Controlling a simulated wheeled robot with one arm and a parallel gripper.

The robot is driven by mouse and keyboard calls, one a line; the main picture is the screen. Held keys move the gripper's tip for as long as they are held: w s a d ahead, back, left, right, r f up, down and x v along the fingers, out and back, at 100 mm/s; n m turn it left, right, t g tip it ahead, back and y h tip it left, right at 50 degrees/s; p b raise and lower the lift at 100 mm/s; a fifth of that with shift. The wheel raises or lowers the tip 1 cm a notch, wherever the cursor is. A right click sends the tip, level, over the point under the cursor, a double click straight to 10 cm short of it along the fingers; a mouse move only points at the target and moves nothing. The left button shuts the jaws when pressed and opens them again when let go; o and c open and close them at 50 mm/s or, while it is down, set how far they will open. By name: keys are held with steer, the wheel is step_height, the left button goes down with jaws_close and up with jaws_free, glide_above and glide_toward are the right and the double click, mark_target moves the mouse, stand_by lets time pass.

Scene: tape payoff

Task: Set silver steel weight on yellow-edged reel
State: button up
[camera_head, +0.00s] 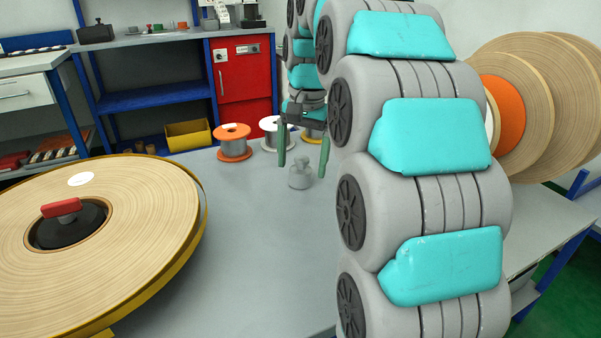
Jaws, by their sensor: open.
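The silver steel weight (300,179) stands upright on the grey table, a squat cylinder with a narrower knob on top. My gripper (302,168) points down over it with two green fingers spread apart, one on each side in the picture. Nothing is held; whether a finger touches the weight I cannot tell. The yellow-edged reel (313,135) is on the table behind my gripper, and only part of its yellow rim shows between the fingers and my arm.
An orange-edged reel (233,142) and a white-edged reel (269,133) stand left of the yellow-edged one. A large tape coil (130,205) with a red-handled hub (62,208) fills the left. The table (245,220) between coil and arm is bare. My arm hides much of the right.

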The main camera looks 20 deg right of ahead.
steer(key=shift+f, duration=0.6)
jaws_close()
stand_by(0.3)
